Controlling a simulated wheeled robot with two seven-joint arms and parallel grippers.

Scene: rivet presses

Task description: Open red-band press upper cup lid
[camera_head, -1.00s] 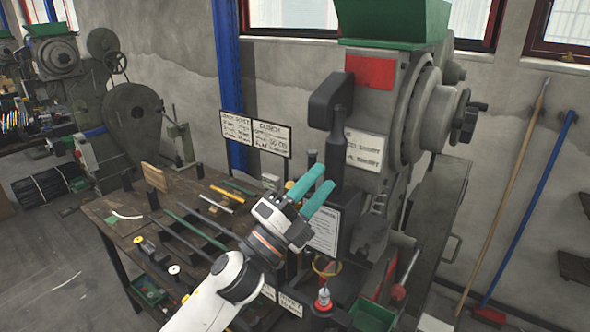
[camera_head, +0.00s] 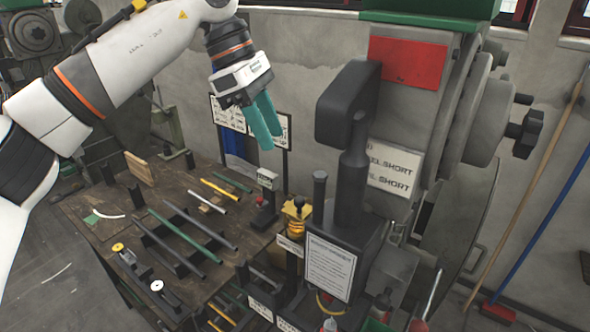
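The press with the red panel (camera_head: 408,60) stands at the right, a large grey machine with a dark lever block (camera_head: 348,100) on its front. A green hopper-like part (camera_head: 430,12) sits on its top, cut off by the upper picture edge. I cannot make out a separate cup lid. My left gripper (camera_head: 267,128), with teal fingers pointing down, hangs left of the lever block, apart from the press. It holds nothing visible. The fingers partly overlap in this view, so their gap is unclear. My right gripper is not in view.
A white label board (camera_head: 330,268) stands at the press's front. A broom with a blue handle (camera_head: 540,220) leans on the right wall.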

